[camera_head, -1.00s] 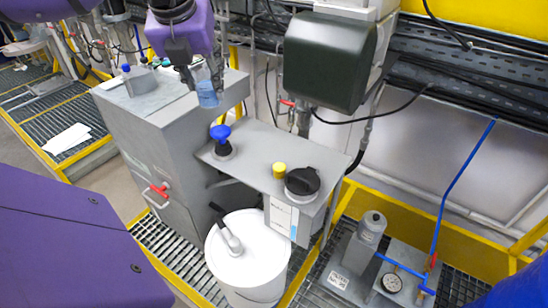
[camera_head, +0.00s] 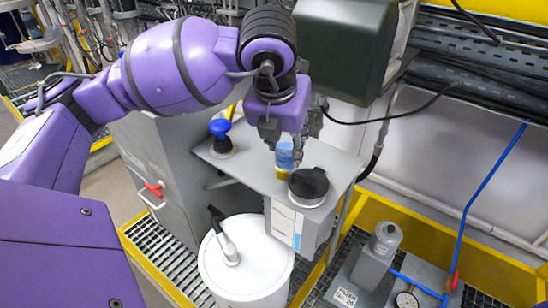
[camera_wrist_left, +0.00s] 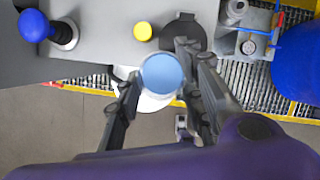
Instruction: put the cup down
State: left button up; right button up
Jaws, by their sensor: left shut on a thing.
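My left gripper (camera_head: 289,138) is shut on a small blue, see-through cup (camera_head: 285,155). The cup hangs upright in front of the grey shelf (camera_head: 256,150) in the head view, beside the black cap (camera_head: 308,186). A yellow knob (camera_head: 282,173) shows partly behind its lower end. In the left wrist view the cup (camera_wrist_left: 161,73) sits between the two dark fingers, and its round top faces the camera. It overlaps the shelf's edge there, apart from the yellow knob (camera_wrist_left: 143,32). How high it is above the shelf is hard to tell. My right gripper is not in view.
A blue knob (camera_head: 220,129) stands at the shelf's left part, with bare shelf between it and the cup. A white drum (camera_head: 247,265) stands below. A dark green box (camera_head: 343,48) is close behind the gripper. A gauge unit (camera_head: 375,265) is at lower right.

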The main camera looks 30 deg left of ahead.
pick_arm(q)
jog(key=w+a+f, duration=0.2)
jog(key=a+f, duration=0.2)
jog(key=w+a+f+p, duration=0.1)
jog(key=w+a+f, duration=0.2)
jog(key=f, duration=0.1)
jog(key=w+a+f, duration=0.2)
jog(key=a+f, duration=0.2)
jog(key=f, duration=0.1)
jog(key=shift+w+a+p, duration=0.3)
jog(key=shift+a, duration=0.05)
jog(key=shift+f, duration=0.1)
jog(key=shift+f, duration=0.15)
jog(key=o, duration=1)
jog(key=shift+r, duration=0.2)
